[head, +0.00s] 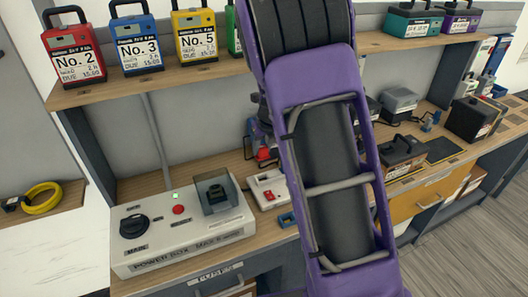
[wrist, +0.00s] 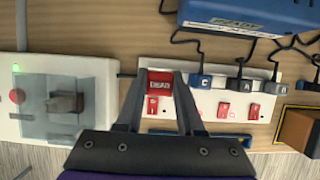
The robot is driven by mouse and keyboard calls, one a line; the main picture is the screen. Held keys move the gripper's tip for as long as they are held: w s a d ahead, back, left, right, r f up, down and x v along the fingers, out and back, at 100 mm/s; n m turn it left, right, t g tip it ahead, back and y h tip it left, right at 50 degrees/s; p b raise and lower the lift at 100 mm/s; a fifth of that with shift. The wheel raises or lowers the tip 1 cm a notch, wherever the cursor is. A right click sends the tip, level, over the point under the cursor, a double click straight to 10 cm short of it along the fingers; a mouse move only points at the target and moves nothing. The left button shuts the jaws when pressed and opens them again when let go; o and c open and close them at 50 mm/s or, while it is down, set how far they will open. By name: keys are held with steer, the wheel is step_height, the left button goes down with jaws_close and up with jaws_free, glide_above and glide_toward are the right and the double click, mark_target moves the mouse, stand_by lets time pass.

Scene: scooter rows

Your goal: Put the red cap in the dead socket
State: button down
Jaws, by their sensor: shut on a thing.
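The red cap (wrist: 159,82), with white lettering, is between the fingertips of my gripper (wrist: 162,78) in the wrist view. My gripper is shut on it. The cap lies over the left end of a white socket strip (wrist: 205,108), in line with the leftmost red switch (wrist: 151,105). The socket under it is hidden, and I cannot tell whether the cap is seated or above it. Dark plugs, one a blue plug (wrist: 202,82), fill the other sockets to the right. In the head view the strip's left end (head: 268,190) shows; my arm hides my gripper.
A power box (head: 185,235) with a clear cover stands left of the strip. A blue device (wrist: 235,15) with cables is behind it. A brown block (wrist: 300,130) is at the right.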

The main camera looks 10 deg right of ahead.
mark_target(264, 159)
steer(key=shift+f+b, duration=3.1)
steer(key=shift+f, duration=0.2)
steer(key=shift+p, duration=1.05)
steer(key=shift+f+b, duration=0.65)
steer(key=shift+f, duration=0.35)
steer(key=shift+c, duration=2.2)
jaws_free()
steer(key=p+v, duration=0.5)
steer(key=v, duration=1.2)
steer(key=shift+r, duration=0.3)
